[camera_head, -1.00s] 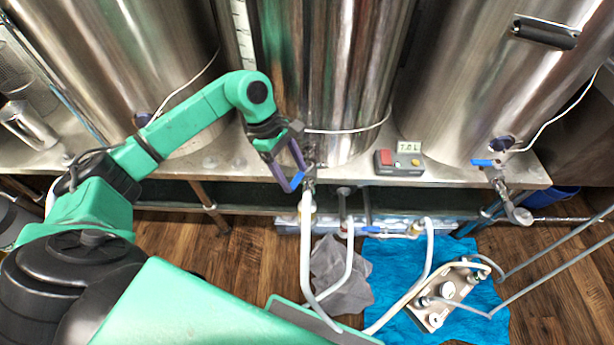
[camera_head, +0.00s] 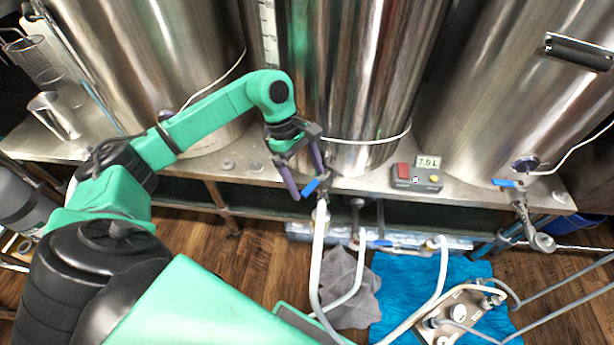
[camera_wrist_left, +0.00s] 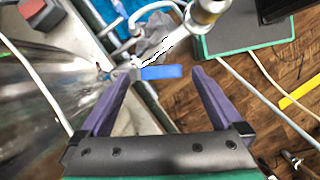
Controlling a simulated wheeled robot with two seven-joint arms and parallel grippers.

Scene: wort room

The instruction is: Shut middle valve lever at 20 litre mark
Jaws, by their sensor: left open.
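The middle valve lever is a blue handle (camera_head: 311,187) on a metal valve low at the front of the middle steel tank (camera_head: 352,70). My left gripper (camera_head: 306,182) has its purple fingers apart, right at the lever. In the left wrist view, the lever (camera_wrist_left: 162,72) lies between the fingertips (camera_wrist_left: 158,75), without clear contact on either side. A small box with a red button carries a display (camera_head: 428,162) that appears to read 7.0 L. A white scale strip (camera_head: 267,30) runs up the middle tank; its marks are too small to read. My right gripper is out of view.
Another valve with a blue lever (camera_head: 508,183) sits at the right tank. White hoses (camera_head: 317,262) hang from the middle valve. A pump (camera_head: 461,313) stands on a blue cloth (camera_head: 392,290), beside a grey rag (camera_head: 345,287). The metal shelf edge runs below the tanks.

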